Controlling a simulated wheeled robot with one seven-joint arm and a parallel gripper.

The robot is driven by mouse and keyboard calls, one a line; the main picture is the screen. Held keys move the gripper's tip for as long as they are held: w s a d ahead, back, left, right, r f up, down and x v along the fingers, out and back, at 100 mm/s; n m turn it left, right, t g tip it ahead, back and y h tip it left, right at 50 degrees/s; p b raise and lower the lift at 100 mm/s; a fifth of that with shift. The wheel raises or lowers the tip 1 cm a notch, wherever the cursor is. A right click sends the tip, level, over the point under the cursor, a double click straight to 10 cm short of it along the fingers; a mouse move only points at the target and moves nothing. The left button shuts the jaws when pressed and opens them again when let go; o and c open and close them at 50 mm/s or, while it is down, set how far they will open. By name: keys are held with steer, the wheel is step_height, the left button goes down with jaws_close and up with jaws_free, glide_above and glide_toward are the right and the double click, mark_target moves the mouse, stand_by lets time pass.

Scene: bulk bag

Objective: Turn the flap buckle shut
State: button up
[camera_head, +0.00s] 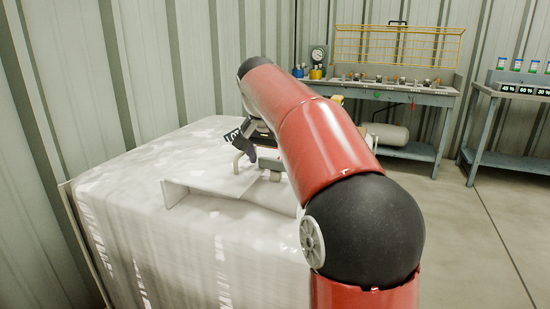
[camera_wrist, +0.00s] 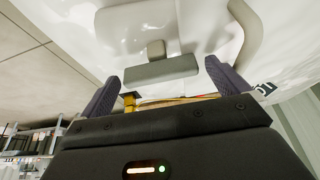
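A grey bar with a small square block on it, which looks like the flap buckle (camera_wrist: 160,69), shows against the white surface in the wrist view. My gripper (camera_wrist: 164,72) has its two dark fingers spread to the left and right of this bar. I see a gap on both sides and cannot tell any touch. In the head view my gripper (camera_head: 246,146) is low over the top of the white bulk bag (camera_head: 150,165), partly hidden behind my red arm.
A pale raised flap or plate (camera_head: 225,187) stands on the bag's top near my gripper. A curved white loop (camera_wrist: 245,32) is close to the right finger in the wrist view. A workbench (camera_head: 400,95) and a side table (camera_head: 500,155) stand behind, with clear floor (camera_head: 470,230) at right.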

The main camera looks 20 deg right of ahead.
steer(key=v, duration=0.7)
steer(key=shift+r, duration=0.4)
steer(key=shift+s+a, duration=0.15)
